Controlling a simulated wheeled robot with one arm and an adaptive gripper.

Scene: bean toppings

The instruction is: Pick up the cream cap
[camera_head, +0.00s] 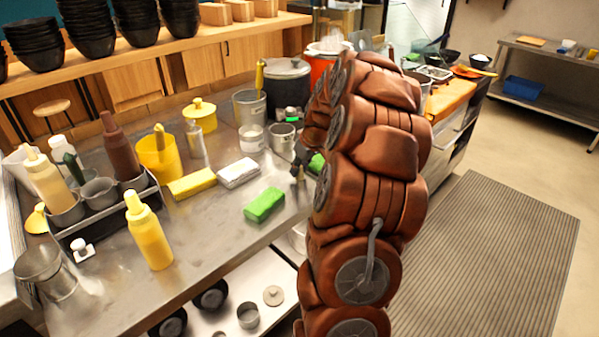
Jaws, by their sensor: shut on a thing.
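My gripper (299,164) is over the steel counter (225,220), just behind and right of the green sponge (264,205). It is shut on a small pale thing, which looks like the cream cap (297,174). The cap is small and partly hidden by the fingers, so its shape is unclear. I cannot tell whether it touches the counter. My arm hides the counter to the right.
White (239,173) and yellow (192,184) sponges lie left of my gripper. Metal cups (281,137) and a dark pot (287,85) stand behind it. A bottle rack (100,215), a yellow bottle (148,231) and a white knobbed piece (82,249) are at left. The front-middle counter is clear.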

